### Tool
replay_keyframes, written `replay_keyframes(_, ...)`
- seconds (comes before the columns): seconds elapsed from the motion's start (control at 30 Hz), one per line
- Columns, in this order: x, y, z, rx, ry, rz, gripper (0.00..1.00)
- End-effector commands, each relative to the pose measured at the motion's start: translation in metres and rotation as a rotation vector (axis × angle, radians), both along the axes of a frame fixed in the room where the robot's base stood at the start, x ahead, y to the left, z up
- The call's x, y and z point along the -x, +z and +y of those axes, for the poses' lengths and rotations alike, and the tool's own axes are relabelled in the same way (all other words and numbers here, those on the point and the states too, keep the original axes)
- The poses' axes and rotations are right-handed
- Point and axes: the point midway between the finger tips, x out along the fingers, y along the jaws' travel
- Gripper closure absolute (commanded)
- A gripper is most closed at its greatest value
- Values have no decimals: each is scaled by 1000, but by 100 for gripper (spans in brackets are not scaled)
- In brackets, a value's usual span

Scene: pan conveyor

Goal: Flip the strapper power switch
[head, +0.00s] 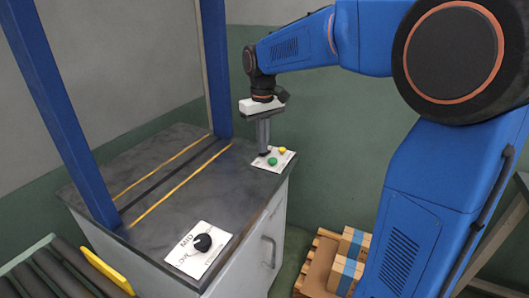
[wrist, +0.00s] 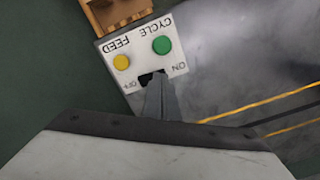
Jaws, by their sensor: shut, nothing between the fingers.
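The strapper (head: 165,205) is a grey cabinet with a dark top and a blue frame. At its far right corner is a white control panel (head: 285,165) with a green button (head: 272,161) and a yellow button (head: 282,150). In the wrist view the panel (wrist: 139,48) reads CYCLE and FEED, and a black power switch (wrist: 146,79) sits between the ON and OFF marks. My gripper (head: 264,153) is shut and empty, pointing down at the switch. Its fingertips (wrist: 154,78) partly cover the switch; I cannot tell whether they touch it.
A black knob on a white plate (head: 200,243) marked MED sits at the near edge of the top. A roller conveyor (head: 60,272) is at the lower left. Cardboard boxes (head: 350,258) stand on a pallet to the right of the cabinet. The middle of the top is clear.

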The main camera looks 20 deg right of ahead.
Motion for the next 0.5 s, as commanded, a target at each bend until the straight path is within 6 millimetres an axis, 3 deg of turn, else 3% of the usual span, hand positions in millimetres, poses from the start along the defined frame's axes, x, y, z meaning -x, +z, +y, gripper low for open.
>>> replay_keyframes(0.5, 0, -6, 0, 0, 0, 0, 100)
